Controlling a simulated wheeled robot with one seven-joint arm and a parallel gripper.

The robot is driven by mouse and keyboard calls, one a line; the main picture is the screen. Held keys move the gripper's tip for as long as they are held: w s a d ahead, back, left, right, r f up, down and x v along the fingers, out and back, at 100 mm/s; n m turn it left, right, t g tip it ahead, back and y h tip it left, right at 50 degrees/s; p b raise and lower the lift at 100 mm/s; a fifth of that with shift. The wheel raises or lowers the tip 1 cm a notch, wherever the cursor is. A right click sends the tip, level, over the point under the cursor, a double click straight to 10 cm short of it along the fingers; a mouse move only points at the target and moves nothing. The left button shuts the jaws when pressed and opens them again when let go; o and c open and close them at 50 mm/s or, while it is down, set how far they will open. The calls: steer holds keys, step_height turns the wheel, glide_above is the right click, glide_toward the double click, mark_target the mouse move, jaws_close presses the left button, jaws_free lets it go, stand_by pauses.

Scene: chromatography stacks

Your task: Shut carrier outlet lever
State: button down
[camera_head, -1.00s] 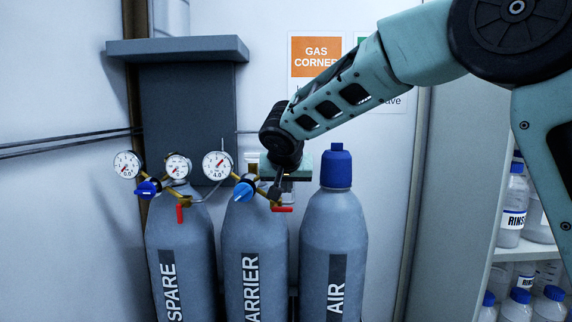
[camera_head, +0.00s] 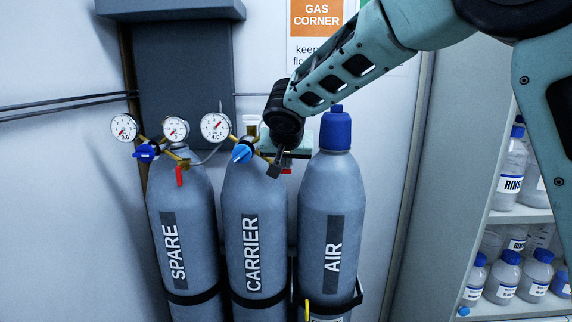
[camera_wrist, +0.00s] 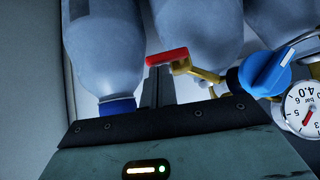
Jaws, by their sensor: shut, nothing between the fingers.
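The carrier cylinder (camera_head: 252,200) stands in the middle, with a blue knob (camera_head: 241,153) and a brass outlet. Its red outlet lever (camera_head: 288,171) is mostly hidden behind my gripper in the head view. In the wrist view the red lever (camera_wrist: 167,56) lies crosswise on the brass outlet (camera_wrist: 190,69), right at my fingertips. My gripper (camera_head: 275,171) is shut and empty, its tips close beside the lever. The wrist view shows the closed fingers (camera_wrist: 158,75) too; I cannot tell whether they touch the lever.
The spare cylinder (camera_head: 178,215) stands left, its red lever (camera_head: 179,177) hanging down. The air cylinder (camera_head: 331,200), with a blue cap (camera_head: 335,131), stands close on the right. Gauges (camera_head: 215,126) rise above the outlets. A bottle shelf (camera_head: 520,216) is far right.

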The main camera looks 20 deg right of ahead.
steer(key=shift+d+f+y+b, duration=0.1)
steer(key=shift+f+y+b, duration=0.2)
steer(key=shift+b, duration=0.65)
